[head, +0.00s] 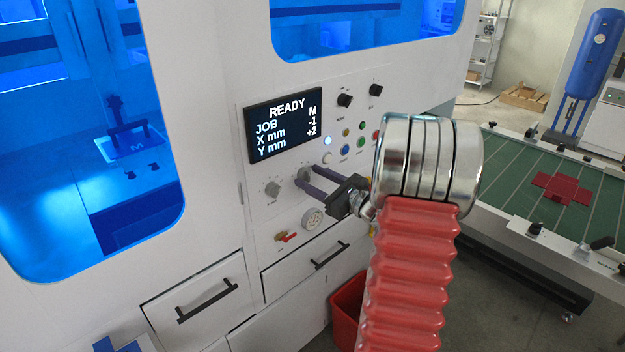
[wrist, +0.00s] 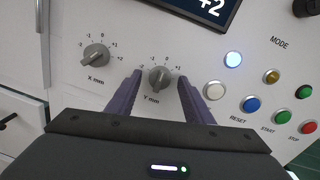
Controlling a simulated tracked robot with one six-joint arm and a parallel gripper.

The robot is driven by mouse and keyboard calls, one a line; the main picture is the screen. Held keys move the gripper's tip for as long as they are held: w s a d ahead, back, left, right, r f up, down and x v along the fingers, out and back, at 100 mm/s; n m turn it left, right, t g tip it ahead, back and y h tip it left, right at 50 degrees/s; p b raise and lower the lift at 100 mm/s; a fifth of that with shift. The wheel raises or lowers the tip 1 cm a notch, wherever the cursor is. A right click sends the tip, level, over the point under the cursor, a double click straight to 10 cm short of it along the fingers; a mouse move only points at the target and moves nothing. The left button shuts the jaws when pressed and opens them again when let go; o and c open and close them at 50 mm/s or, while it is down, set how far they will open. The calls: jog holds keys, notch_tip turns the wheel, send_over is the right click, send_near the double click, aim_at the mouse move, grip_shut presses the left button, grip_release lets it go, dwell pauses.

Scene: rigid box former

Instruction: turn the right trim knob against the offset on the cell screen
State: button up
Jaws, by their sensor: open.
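The cell screen (head: 284,125) reads READY, JOB M, X mm -1 and Y mm +2. Its lower corner (wrist: 210,10) with "+2" shows in the wrist view. The right trim knob (wrist: 160,82), grey and marked Y mm with a scale from -2 to +2, lies between the purple fingers of my gripper (wrist: 160,76). The fingers are open, one each side, with gaps showing. In the head view my gripper (head: 306,181) reaches the panel and partly hides this knob. The left trim knob (wrist: 96,56), marked X mm, is clear of the fingers. I cannot surely read the Y pointer.
Coloured buttons, including a green one (wrist: 282,117) and a red one (wrist: 308,127), sit right of the fingers. A gauge (head: 313,218) and red-handled valve (head: 286,236) are below. Black knobs (head: 345,100) are above right. A red bin (head: 347,305) stands below the panel.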

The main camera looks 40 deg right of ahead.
jog(key=c, duration=1)
jog(key=shift+c, duration=0.2)
jog(key=shift+n, duration=0.3)
jog(key=n, duration=0.3)
jog(key=shift+a, duration=0.1)
jog(key=n, duration=0.4)
jog(key=shift+a+n+g, duration=0.1)
jog(key=shift+n+g, duration=0.2)
jog(key=n, duration=0.4)
jog(key=shift+h, duration=0.3)
jog(key=shift+a+f+n, duration=0.15)
jog(key=shift+n, duration=1.45)
